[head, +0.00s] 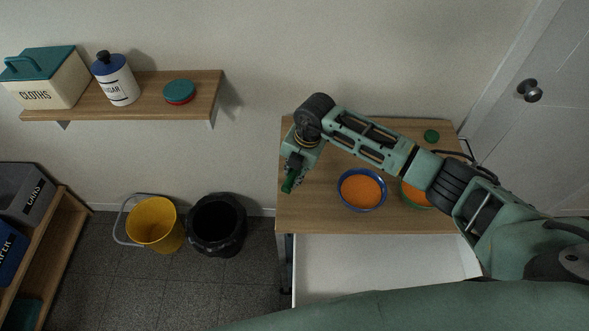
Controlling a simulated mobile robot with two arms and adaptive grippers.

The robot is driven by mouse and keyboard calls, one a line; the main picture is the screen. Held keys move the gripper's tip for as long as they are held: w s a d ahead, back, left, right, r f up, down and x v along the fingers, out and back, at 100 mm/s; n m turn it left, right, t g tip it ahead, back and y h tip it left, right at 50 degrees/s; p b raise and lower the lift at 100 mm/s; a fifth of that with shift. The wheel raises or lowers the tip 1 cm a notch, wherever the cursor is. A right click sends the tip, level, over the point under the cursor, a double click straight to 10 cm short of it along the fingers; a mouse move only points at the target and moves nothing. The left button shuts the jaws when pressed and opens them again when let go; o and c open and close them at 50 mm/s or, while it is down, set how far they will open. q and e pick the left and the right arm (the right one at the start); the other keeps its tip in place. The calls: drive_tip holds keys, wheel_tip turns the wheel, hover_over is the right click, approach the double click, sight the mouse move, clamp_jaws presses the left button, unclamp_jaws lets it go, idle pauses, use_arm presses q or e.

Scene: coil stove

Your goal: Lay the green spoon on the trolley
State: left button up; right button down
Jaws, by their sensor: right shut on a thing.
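My right gripper (293,167) is shut on the green spoon (288,184). Only a short green piece of the spoon shows below the fingers; the rest is hidden by the gripper or too small to make out. The gripper is over the left edge of the wooden-topped trolley (312,216). I cannot tell whether the spoon touches the top. My left gripper is not in view.
A blue bowl (344,201) with orange contents stands mid-trolley. A second bowl (411,196) is partly under my right arm. A small green round thing (431,136) lies at the back right. A yellow bucket (154,222) and black bin (217,224) stand left on the floor.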

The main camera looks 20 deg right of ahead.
drive_tip(key=shift+f, duration=0.4)
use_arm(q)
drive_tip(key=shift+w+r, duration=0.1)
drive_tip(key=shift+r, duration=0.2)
use_arm(e)
drive_tip(key=shift+f, duration=0.2)
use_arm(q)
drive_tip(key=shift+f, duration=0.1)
use_arm(e)
drive_tip(key=c, duration=2.1)
unclamp_jaws()
drive_tip(key=shift+f, duration=0.15)
drive_tip(key=o, duration=0.5)
